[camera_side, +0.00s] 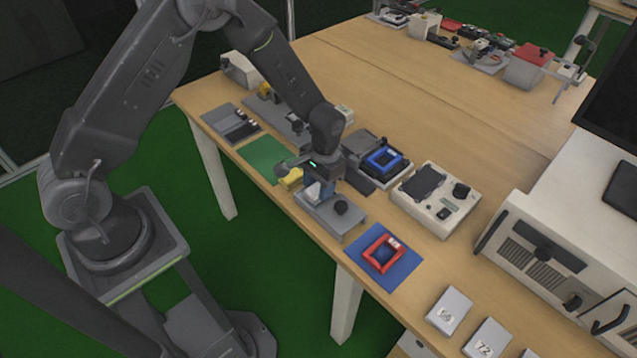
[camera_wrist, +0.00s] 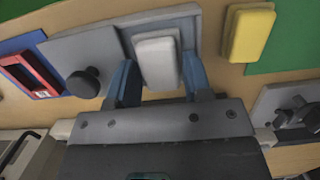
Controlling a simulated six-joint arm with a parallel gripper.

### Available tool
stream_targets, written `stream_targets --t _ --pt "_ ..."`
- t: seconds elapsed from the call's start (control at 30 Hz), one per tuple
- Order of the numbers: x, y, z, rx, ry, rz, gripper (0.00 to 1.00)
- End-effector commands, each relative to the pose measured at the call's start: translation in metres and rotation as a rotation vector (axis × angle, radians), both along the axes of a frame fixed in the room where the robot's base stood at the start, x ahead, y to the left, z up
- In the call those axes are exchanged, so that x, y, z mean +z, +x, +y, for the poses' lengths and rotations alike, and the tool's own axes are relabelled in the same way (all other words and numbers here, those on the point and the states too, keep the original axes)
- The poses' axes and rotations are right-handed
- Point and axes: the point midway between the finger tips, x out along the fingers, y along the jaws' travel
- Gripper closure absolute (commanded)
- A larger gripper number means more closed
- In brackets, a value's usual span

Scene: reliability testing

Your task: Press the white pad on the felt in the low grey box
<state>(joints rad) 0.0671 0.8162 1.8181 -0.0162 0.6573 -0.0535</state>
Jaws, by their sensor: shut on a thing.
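My gripper (camera_wrist: 160,78) is shut on the white pad (camera_wrist: 157,58), with one blue finger on each side of it in the wrist view. In the side view my gripper (camera_side: 320,192) points down over the left end of the low grey box (camera_side: 352,222). The white pad (camera_side: 312,191) shows there as a small pale patch. The grey box (camera_wrist: 62,46) lies behind the pad in the wrist view. A darker-edged grey area surrounds the pad's far end. The felt is not clearly seen, and I cannot tell whether the pad touches it.
A black knob (camera_wrist: 84,83) stands on the box close to one finger. A yellow block (camera_wrist: 248,32) lies beside the box, by a green mat (camera_side: 262,157). A red frame (camera_side: 383,254) sits on a blue mat. A beige device (camera_side: 434,200) stands behind the box.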

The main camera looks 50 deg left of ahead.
Motion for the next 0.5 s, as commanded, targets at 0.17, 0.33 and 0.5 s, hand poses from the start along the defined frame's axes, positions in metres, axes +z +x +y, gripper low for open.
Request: stream_targets --t 0.17,0.33,0.5 --pt "-0.0022 0.0002 0.0000 0.000 0.000 0.000 0.71" --pt "-0.0040 0.0002 0.0000 0.000 0.000 0.000 0.71" --pt "-0.0059 0.0002 0.0000 0.000 0.000 0.000 0.71"
